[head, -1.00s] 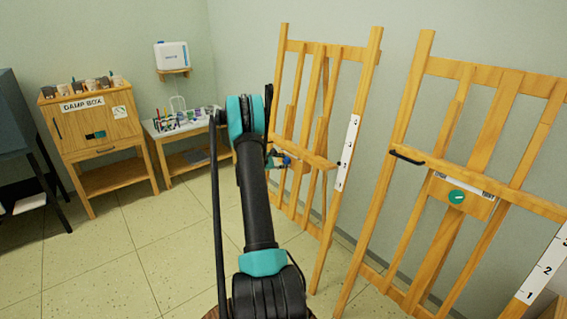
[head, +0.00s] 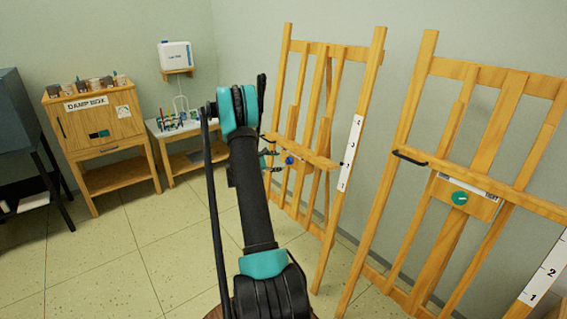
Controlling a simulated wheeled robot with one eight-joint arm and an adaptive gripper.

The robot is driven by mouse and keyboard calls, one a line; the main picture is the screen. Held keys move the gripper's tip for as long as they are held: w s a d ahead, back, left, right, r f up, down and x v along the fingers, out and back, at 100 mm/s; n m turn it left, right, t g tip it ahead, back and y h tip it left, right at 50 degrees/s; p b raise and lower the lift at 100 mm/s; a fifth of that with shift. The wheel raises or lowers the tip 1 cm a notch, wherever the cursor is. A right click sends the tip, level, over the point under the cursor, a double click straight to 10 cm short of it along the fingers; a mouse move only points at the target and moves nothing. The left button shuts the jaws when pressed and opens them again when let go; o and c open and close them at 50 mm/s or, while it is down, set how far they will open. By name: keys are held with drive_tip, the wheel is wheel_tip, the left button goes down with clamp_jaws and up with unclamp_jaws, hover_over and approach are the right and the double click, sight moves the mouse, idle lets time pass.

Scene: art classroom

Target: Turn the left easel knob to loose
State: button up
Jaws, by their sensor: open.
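The left easel (head: 379,75) is a wooden frame behind my arm. Its small blue knob (head: 289,160) sits at about tray height, and its pointer setting is too small to read. My gripper (head: 269,160) shows just left of the knob in the picture, partly hidden behind my arm. Its dark fingers are open, and a gap shows between them and the knob. I see nothing held in it.
The right easel (head: 413,110) has a round teal knob (head: 460,198) on a wooden plate with a partly legible label. A damp box cabinet (head: 105,143) and a low table (head: 185,163) with art supplies stand at the left. Floor is clear between.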

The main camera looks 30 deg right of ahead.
drive_tip(key=shift+v, duration=2.65)
